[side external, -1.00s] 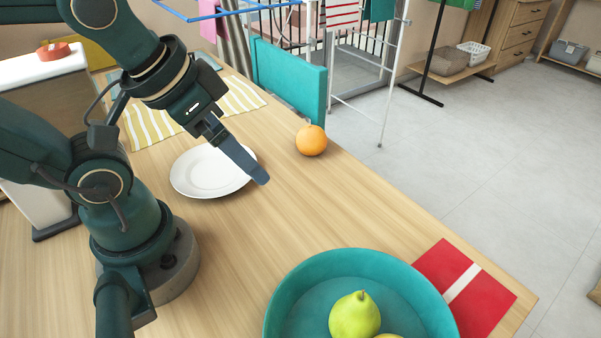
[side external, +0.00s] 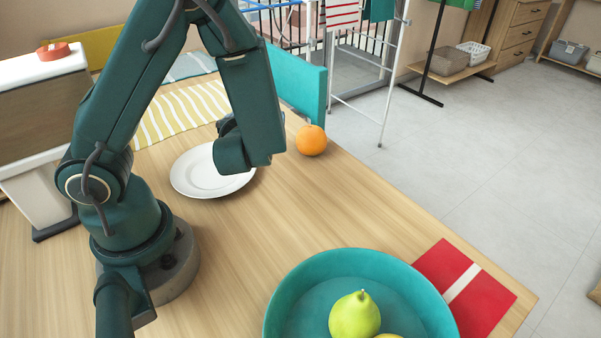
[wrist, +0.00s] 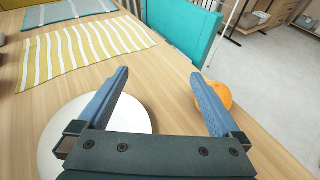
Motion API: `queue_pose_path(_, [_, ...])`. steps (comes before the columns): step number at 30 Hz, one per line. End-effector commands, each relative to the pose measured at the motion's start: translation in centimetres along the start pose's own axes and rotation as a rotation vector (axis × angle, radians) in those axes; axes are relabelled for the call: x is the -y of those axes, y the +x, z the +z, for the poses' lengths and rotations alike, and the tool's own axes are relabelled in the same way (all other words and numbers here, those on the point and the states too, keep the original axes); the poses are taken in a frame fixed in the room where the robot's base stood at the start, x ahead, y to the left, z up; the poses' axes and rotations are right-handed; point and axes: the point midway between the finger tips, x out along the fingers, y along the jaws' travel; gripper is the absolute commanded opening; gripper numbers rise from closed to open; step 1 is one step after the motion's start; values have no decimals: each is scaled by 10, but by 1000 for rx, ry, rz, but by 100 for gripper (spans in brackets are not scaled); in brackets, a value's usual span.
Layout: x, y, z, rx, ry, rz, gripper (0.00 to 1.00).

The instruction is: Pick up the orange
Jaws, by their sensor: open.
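The orange (side external: 312,140) sits on the wooden table near its far right edge, to the right of the white plate (side external: 190,178). In the wrist view the orange (wrist: 226,96) is just right of the right finger, which partly covers it. My gripper (wrist: 158,82) is open, with nothing between its two blue-grey fingers. The plate (wrist: 56,136) lies below and left of the left finger. In the side view my wrist hangs over the plate, left of the orange. The fingers are hidden there behind my arm.
A teal bowl (side external: 281,312) with a green pear (side external: 354,316) stands at the front. A teal panel (side external: 299,88) stands just behind the orange. A striped cloth (side external: 180,110) lies behind the plate.

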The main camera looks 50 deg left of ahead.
Motion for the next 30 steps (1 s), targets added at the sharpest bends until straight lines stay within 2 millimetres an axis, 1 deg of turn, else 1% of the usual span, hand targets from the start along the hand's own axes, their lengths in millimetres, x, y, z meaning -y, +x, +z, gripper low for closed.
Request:
queue_pose_path(1, [16, 3, -10, 10, 110, -73, 100])
queue_pose_path(3, [38, 5, -22, 24, 234, -173, 100])
queue_pose_path(6, [61, 4, -40, 33, 363, -289, 100])
queue_pose_path(9, [75, 3, -53, 36, 440, -363, 100])
queue_pose_path(14, [83, 6, -61, 36, 476, -400, 100])
queue_pose_path(24, [97, 41, -62, 36, 470, -396, 100])
queue_pose_path(30, [101, 49, -63, 36, 473, -398, 100])
